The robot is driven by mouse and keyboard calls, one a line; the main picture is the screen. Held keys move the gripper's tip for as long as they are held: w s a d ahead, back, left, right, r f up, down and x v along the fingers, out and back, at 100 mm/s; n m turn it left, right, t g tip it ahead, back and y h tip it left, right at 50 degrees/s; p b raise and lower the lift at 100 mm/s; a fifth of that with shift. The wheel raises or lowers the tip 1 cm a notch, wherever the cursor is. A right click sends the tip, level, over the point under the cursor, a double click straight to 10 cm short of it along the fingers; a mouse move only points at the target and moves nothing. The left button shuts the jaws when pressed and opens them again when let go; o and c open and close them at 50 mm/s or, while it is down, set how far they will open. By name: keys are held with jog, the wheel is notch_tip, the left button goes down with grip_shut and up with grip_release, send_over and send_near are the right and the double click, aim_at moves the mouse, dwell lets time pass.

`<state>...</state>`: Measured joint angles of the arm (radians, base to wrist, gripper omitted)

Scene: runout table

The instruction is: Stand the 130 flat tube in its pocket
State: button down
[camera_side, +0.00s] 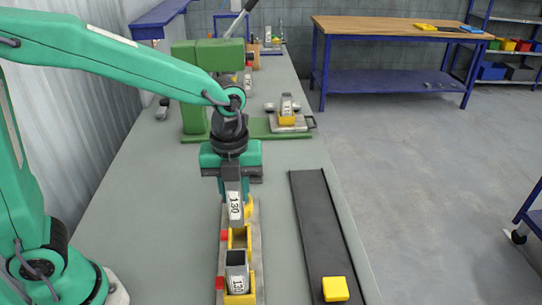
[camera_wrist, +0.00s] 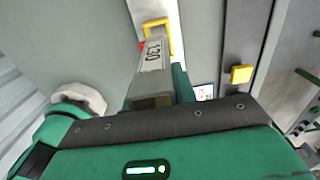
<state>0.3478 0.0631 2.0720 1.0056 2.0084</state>
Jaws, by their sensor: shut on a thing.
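My gripper (camera_side: 233,180) points down over the rack and is shut on a grey rectangular tube (camera_side: 235,207) labelled 130. The tube hangs nearly upright in the side view, and its label shows in the wrist view (camera_wrist: 152,60). The rack (camera_side: 256,255) is a narrow pale strip with yellow pockets and red tabs. A yellow pocket (camera_side: 240,238) shows just in front of the held tube's lower end. I cannot tell whether that end is inside a pocket. A second grey tube (camera_side: 237,274) with a label stands in the nearest yellow pocket.
A dark runout channel (camera_side: 318,225) lies right of the rack, with a yellow block (camera_side: 335,289) at its near end. A green press (camera_side: 200,90) stands behind, beside a small tray (camera_side: 287,124) holding a block. Bench (camera_side: 130,200) left of the rack is clear.

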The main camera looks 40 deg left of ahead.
aim_at(238, 225)
jog(key=shift+f, duration=2.75)
jog(key=shift+f, duration=2.5)
jog(key=c, duration=1)
grip_release()
jog(key=shift+c, duration=0.2)
notch_tip(238, 225, up, 8)
dwell(0.4)
